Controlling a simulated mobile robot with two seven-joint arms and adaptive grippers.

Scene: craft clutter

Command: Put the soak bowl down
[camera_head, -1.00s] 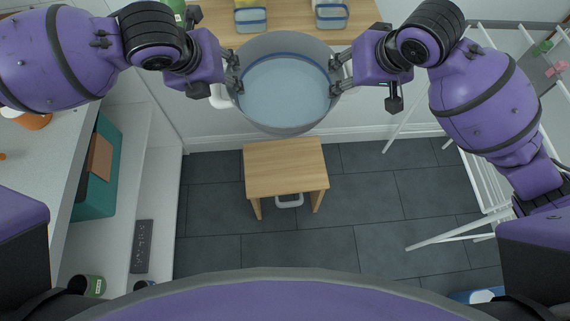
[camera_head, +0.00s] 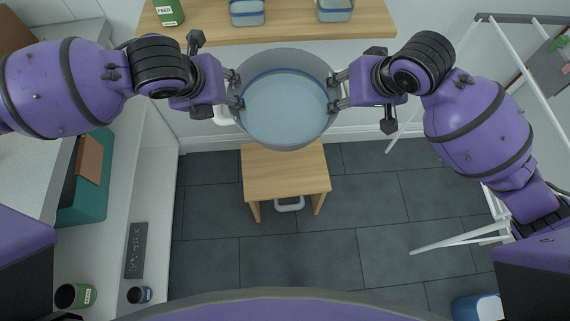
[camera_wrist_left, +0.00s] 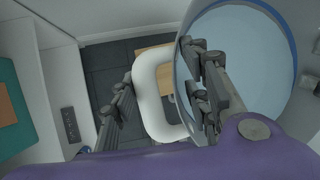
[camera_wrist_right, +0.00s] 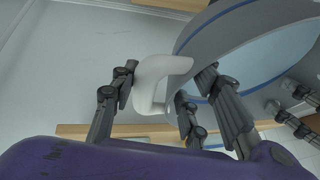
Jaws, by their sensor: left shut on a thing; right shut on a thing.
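The soak bowl (camera_head: 285,112) is a round grey bowl with a blue line inside its rim and pale blue water in it. It is held level in the air between my two grippers. My left gripper (camera_head: 235,90) is shut on its left side, at a white handle (camera_wrist_left: 150,95). My right gripper (camera_head: 338,92) is shut on its right side, at another white handle (camera_wrist_right: 158,82). A small wooden stool (camera_head: 285,180) stands on the floor below. The bowl's near edge hides the stool's back edge. The bowl's underside is hidden.
A wooden worktop (camera_head: 290,32) behind the bowl carries a green tin (camera_head: 169,12) and two containers. White shelving (camera_head: 150,190) stands at left, a white rack (camera_head: 465,238) at right. A blue bucket (camera_head: 477,307) sits at bottom right. The stool top is bare where visible.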

